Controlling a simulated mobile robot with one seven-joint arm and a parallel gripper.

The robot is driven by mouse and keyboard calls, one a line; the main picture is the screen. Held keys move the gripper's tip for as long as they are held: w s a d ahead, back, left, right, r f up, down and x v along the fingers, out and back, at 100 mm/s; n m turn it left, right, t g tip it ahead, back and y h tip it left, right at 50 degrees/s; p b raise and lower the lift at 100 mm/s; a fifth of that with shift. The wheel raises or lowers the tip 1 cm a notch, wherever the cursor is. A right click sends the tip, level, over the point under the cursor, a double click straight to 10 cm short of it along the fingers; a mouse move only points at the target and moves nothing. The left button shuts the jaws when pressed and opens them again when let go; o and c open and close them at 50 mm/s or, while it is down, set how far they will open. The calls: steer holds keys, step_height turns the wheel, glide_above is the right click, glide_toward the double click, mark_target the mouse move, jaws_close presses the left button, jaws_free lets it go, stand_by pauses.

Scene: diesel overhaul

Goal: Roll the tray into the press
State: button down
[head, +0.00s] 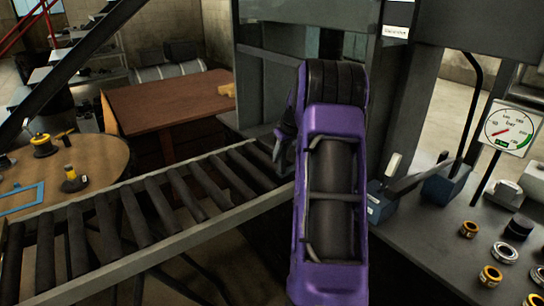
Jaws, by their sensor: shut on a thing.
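My purple arm stands in front of the press and hides much of its opening. Part of my gripper (284,146) shows at the arm's left edge, low over the press end of the rollers. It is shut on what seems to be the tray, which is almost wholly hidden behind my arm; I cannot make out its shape. The press (268,88) has a grey frame and a glassy panel. The roller track (150,215) runs from the lower left up to the press, and its visible rollers are bare.
A round wooden table (95,160) with small tools stands at left, a brown table (160,105) behind the track. At right are a grey bench (440,225) with several rings, a hand lever (418,176) on a blue block, and a pressure gauge (510,128).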

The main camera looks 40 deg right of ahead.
steer(key=shift+d+r, duration=0.1)
steer(key=shift+d, duration=0.25)
steer(key=c, duration=0.7)
jaws_free()
steer(key=shift+d, duration=0.15)
steer(key=p+v, duration=0.1)
steer(key=v, duration=1.6)
steer(key=shift+r+p, duration=0.2)
steer(key=shift+p, duration=0.1)
steer(key=shift+w, duration=0.1)
